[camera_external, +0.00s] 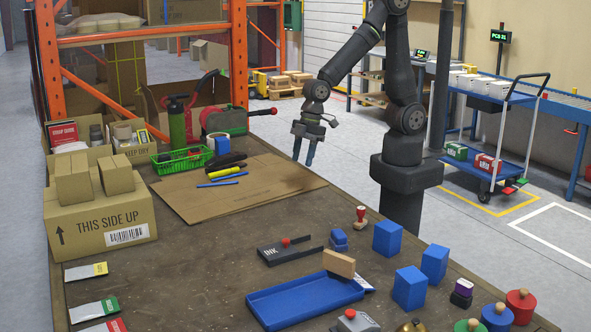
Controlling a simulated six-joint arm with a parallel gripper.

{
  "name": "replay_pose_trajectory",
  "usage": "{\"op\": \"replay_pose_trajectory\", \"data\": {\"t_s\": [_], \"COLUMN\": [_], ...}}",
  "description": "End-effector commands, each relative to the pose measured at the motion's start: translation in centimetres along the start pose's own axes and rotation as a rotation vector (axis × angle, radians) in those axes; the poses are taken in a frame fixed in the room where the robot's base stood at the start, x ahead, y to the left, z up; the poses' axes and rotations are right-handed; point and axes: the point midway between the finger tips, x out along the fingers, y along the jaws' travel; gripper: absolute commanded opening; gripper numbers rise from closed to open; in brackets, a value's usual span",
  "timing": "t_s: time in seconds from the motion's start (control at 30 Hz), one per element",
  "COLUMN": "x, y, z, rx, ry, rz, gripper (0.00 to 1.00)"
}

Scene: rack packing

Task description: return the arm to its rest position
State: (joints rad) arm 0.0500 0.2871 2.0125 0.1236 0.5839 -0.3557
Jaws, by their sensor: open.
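My gripper (304,160) is at the upper middle of the external view, above the right end of a flat cardboard sheet (250,187).
Cardboard boxes (100,225) and a green basket (182,160) stand at left and back.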

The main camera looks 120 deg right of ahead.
Motion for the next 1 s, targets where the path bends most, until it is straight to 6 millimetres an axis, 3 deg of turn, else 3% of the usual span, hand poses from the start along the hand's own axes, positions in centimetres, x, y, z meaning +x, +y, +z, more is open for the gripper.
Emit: {"op": "replay_pose_trajectory", "data": {"t_s": [0.1, 0.3, 0.73, 1.0], "x": [0.0, 0.0, 0.0, 0.0], "y": [2.1, 4.5, 5.4, 5.3], "z": [-0.1, -0.2, -0.2, -0.3], "rx": [0.055, 0.115, 0.137, 0.136], "ry": [0.000, -0.001, -0.001, -0.001], "rz": [0.014, 0.030, 0.036, 0.035], "gripper": [0.47, 0.47, 0.47, 0.98]}}
